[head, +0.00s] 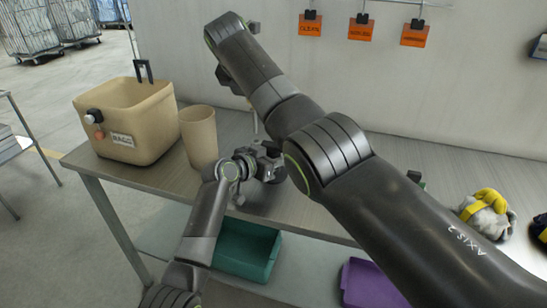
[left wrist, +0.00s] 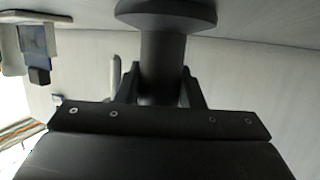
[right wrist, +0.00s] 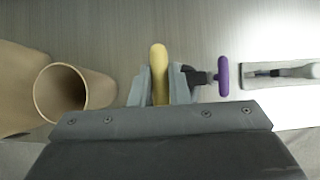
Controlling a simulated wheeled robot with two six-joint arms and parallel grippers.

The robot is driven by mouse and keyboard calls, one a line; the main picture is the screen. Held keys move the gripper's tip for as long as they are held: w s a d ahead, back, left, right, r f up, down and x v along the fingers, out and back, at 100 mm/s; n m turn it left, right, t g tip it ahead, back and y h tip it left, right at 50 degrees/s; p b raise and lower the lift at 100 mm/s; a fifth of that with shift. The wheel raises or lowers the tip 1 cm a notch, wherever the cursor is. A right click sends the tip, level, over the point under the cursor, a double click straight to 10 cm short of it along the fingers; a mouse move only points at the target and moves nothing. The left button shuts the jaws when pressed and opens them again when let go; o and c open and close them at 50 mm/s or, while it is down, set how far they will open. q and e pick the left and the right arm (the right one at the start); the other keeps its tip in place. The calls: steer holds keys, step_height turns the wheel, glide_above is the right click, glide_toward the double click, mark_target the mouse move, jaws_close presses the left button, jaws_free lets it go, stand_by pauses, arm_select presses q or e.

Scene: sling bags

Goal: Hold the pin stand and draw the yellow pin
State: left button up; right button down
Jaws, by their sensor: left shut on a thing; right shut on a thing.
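The yellow pin (right wrist: 160,62) stands between the fingers of my right gripper (right wrist: 160,88) in the right wrist view, and the gripper is shut on it. A purple pin (right wrist: 223,76) is just to its right. In the left wrist view, my left gripper (left wrist: 161,88) is shut on a dark post with a wide round end, which I take to be the pin stand (left wrist: 163,45). In the head view, my left gripper (head: 266,163) is low over the table. The right arm crosses in front, and the pins are largely hidden there.
A beige cup (head: 199,137) and a beige box (head: 127,118) stand to the left on the grey table (head: 420,155). Yellow-grey gloves (head: 488,212) lie at the right. A green bin (head: 247,253) and a purple bin (head: 368,284) are below. Orange tags (head: 361,28) hang behind.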

steer(key=shift+r, duration=0.35)
steer(key=shift+r, duration=2)
arm_select(q)
steer(key=o, duration=1.1)
steer(key=shift+o, duration=0.2)
steer(key=v, duration=1.2)
steer(key=shift+w, duration=0.1)
